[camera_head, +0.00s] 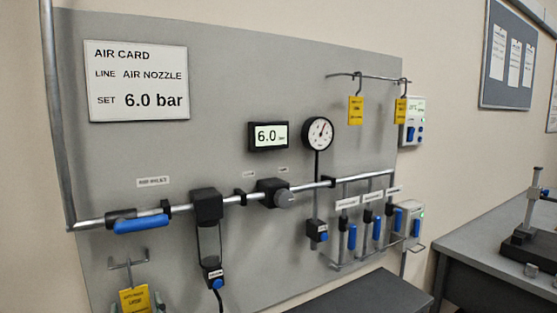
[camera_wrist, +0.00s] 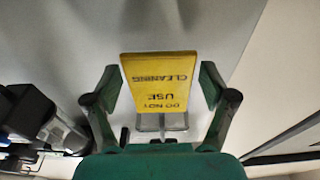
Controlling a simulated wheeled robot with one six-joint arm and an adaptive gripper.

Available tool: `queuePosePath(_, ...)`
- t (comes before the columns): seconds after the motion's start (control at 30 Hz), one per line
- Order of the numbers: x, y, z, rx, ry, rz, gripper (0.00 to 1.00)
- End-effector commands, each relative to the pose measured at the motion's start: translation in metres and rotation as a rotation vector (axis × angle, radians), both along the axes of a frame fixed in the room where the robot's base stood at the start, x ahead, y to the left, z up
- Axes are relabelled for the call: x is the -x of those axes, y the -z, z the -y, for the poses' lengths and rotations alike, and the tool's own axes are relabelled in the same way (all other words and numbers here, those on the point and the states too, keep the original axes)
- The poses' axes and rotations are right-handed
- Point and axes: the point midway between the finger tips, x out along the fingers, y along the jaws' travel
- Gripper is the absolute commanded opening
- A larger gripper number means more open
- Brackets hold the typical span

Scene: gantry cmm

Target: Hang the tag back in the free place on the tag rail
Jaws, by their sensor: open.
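In the wrist view my gripper (camera_wrist: 160,72) is open, with one finger on each side of a yellow tag (camera_wrist: 158,80). The tag reads "DO NOT USE CLEANING", upside down in this view, and gaps show between it and both fingers. A grey bracket (camera_wrist: 160,122) shows beyond its lower end. In the head view the tag rail (camera_head: 380,77) is at the upper right. Two yellow tags hang there by hooks, one near the middle (camera_head: 356,110) and one near the right end (camera_head: 401,110). The rail's left part is bare.
A pipe (camera_head: 233,200) with a blue-handled valve (camera_head: 140,224) crosses the panel. A gauge (camera_head: 317,133) and display (camera_head: 268,136) sit left of the rail.

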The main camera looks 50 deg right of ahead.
Motion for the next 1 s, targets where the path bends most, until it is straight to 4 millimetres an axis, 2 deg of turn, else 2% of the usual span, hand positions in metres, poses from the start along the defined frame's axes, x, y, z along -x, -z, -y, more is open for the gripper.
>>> queuePosePath(0.17,0.000,0.000,0.000,0.000,0.000,0.000,0.83)
queuePosePath(0.2,0.000,0.000,0.000,0.000,0.000,0.000,0.81)
queuePosePath(0.37,0.000,0.000,0.000,0.000,0.000,0.000,0.41)
queuePosePath(0.4,0.000,0.000,0.000,0.000,0.000,0.000,0.38)
queuePosePath(1.0,0.000,-0.012,0.000,0.000,0.000,0.000,0.38)
